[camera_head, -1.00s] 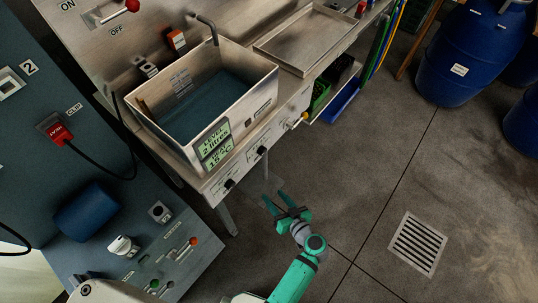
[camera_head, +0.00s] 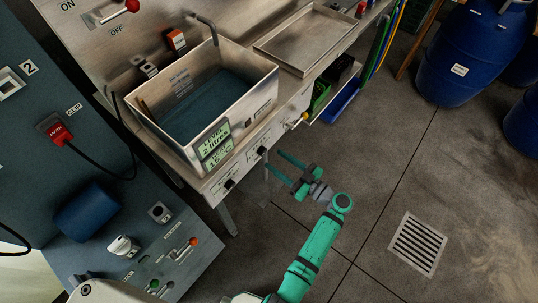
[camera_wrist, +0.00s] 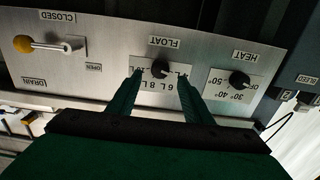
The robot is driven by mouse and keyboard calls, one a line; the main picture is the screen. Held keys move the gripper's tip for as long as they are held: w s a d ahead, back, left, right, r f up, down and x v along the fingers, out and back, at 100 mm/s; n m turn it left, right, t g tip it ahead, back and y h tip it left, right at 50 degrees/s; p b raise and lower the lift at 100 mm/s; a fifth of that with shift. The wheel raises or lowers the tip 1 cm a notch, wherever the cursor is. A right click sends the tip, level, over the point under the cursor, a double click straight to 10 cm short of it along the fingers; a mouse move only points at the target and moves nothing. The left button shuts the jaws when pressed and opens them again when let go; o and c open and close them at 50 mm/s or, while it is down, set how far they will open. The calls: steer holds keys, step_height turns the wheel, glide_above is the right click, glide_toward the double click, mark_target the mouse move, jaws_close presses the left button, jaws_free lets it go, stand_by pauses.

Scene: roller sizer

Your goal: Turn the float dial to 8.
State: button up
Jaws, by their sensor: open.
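The float dial (camera_wrist: 160,69) is a small black knob on the steel front panel, under the FLOAT label, which reads upside down in the wrist view. Its printed scale (camera_wrist: 157,86) shows 6 L and 8 L; my fingers partly hide the other marks. In the head view the dial (camera_head: 263,151) is the middle control below the sink. My gripper (camera_head: 274,160) is open, its green fingers pointing at the dial. In the wrist view my fingertips (camera_wrist: 160,78) appear either side of the dial with gaps. I cannot tell how far the pointer is turned.
The heat dial (camera_wrist: 239,79) and the yellow-knobbed drain lever (camera_wrist: 47,44) flank the float dial. The sink (camera_head: 250,88) stands above, with a display (camera_head: 215,146) reading level 2 liter and 18 °C. The floor right of my arm is clear around a drain grate (camera_head: 418,243).

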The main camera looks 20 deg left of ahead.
mark_target(265, 152)
steer(key=shift+x, duration=2.3)
steer(key=c, duration=1.1)
